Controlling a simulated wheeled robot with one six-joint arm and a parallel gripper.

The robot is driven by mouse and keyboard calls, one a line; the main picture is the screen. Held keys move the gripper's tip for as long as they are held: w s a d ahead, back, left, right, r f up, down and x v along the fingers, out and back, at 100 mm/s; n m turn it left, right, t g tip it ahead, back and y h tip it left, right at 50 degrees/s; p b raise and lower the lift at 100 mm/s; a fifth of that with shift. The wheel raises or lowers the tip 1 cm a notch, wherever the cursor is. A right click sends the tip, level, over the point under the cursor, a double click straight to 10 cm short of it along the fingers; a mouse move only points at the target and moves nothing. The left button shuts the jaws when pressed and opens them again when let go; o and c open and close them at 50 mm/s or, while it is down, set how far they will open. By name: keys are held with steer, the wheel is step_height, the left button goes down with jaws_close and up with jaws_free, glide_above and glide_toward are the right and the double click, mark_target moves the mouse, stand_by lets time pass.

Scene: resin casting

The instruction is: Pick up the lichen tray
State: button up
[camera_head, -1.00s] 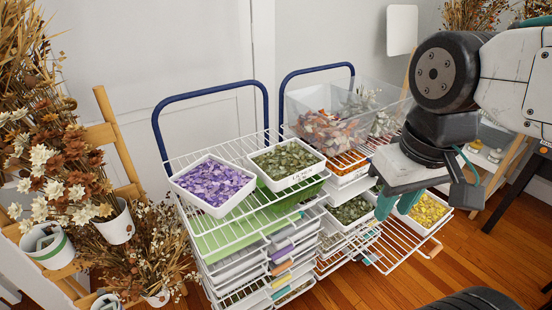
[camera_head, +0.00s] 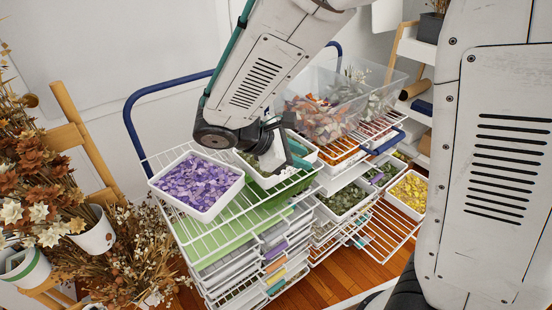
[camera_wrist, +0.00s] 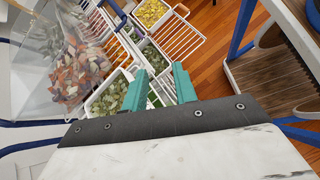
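The lichen tray, seemingly the white tray of grey-green pieces (camera_head: 252,165), sits on the top wire shelf beside a white tray of purple pieces (camera_head: 198,183). My gripper (camera_head: 294,157) is over its right part, low and close to the rim; the arm and gripper hide much of the tray. In the wrist view, my teal fingers (camera_wrist: 160,88) stand apart with a gap between them, so the gripper looks open. A white tray of green pieces (camera_wrist: 106,96) lies just left of the fingers there. I cannot tell whether the fingers touch a tray.
A clear bin of orange and pale pieces (camera_head: 322,112) stands right behind the tray. Lower pulled-out racks hold another green tray (camera_head: 343,198) and a yellow tray (camera_head: 409,191). Blue handle bars (camera_head: 128,118) rise behind. Dried flowers (camera_head: 35,200) fill the left.

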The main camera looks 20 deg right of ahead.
steer(key=w+a+f+n+t, duration=0.1)
steer(key=a+f+n, duration=0.1)
steer(key=w+a+f+n+t+h, duration=0.1)
steer(key=w+a+f+n, duration=0.1)
steer(key=a+f, duration=0.1)
steer(key=w+a+f+n+t+h, duration=0.1)
steer(key=w+a+f+n+t, duration=0.1)
steer(key=shift+w+a+f+n, duration=0.15)
steer(key=shift+a+f+n, duration=0.1)
steer(key=shift+n, duration=0.15)
steer(key=shift+w+d+f, duration=0.15)
steer(key=shift+w+d, duration=0.05)
steer(key=x, duration=0.7)
steer(key=shift+f, duration=0.1)
jaws_close()
